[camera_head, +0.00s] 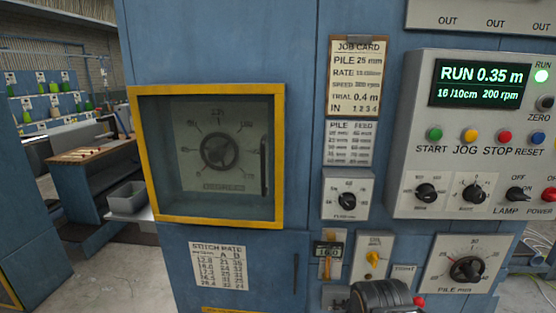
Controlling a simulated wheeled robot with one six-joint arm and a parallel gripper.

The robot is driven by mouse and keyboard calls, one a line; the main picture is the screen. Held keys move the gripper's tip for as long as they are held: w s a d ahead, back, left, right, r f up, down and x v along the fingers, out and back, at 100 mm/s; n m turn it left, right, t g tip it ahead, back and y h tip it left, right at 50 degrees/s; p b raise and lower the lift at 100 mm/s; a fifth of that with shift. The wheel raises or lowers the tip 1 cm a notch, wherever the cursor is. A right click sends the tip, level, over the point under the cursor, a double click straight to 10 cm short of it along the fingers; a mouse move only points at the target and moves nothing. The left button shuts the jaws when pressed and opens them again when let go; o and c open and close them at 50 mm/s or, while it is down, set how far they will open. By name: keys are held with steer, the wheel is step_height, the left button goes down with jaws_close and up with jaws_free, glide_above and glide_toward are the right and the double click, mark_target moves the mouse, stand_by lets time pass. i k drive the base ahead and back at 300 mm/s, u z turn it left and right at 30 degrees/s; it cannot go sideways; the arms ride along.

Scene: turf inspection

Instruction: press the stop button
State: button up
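The stop button (504,137) is a small red round button on the light grey control panel (405,185), with the label STOP below it. It sits right of the yellow jog button (470,135) and left of the blue reset button (537,137). The green start button (435,133) is at the left end of the row. The display (480,84) above reads RUN 0.35 m, 16 /10cm, 200 rpm. No gripper fingers show, and nothing covers the stop button.
A dark ribbed rounded part (385,297) stands out at the bottom edge; I cannot tell what it is. Below the buttons are several knobs and a red power switch (549,194). A yellow-framed window (283,150) covers a dial at left. A workbench (90,152) stands far left.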

mark_target(505, 137)
steer(key=z, duration=1.25)
